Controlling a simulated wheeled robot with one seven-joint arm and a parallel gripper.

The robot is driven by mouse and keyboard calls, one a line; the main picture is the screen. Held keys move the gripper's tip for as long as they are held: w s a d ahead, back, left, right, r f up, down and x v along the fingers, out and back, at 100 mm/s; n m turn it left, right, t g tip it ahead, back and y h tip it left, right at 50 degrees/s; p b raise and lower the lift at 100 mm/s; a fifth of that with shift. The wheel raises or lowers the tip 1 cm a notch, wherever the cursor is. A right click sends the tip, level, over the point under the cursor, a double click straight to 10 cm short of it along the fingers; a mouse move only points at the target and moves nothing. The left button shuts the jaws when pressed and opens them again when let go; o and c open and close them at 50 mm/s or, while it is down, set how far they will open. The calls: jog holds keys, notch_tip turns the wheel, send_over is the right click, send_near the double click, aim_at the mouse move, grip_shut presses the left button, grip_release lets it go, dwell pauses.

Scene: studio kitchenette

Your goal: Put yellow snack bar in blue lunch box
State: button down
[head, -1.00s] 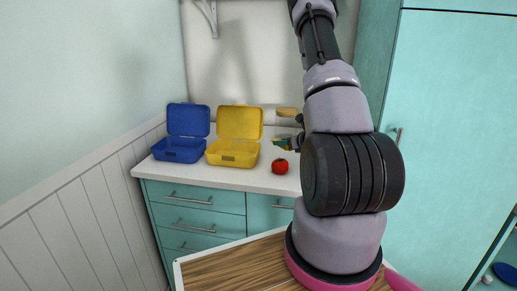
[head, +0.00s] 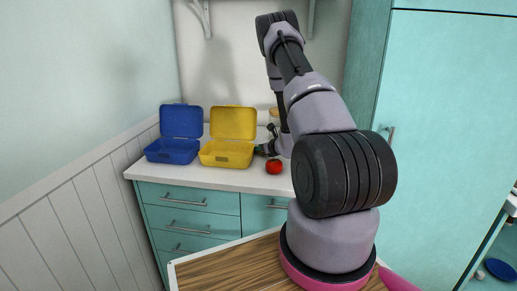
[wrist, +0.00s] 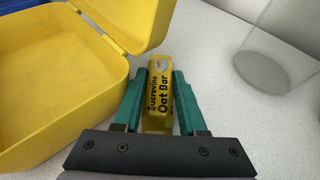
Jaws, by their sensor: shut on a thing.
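The yellow snack bar (wrist: 159,92), printed "Oat Bar", is between the green fingers of my gripper (wrist: 158,88) in the wrist view. The gripper is shut on it. In the head view my gripper (head: 262,150) is just right of the yellow lunch box, mostly hidden by my arm. The blue lunch box (head: 172,155) stands open at the left end of the counter, its lid raised at the back. In the wrist view a small part of it (wrist: 20,5) shows at the top left corner.
An open yellow lunch box (head: 227,160) stands between my gripper and the blue one; it also fills the left of the wrist view (wrist: 85,85). A red tomato (head: 274,167) sits near the counter's front edge. A clear round container (wrist: 275,60) is at the right in the wrist view.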

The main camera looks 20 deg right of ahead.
jog(key=shift+f, duration=0.1)
jog(key=c, duration=0.8)
grip_release()
jog(key=shift+o, duration=0.2)
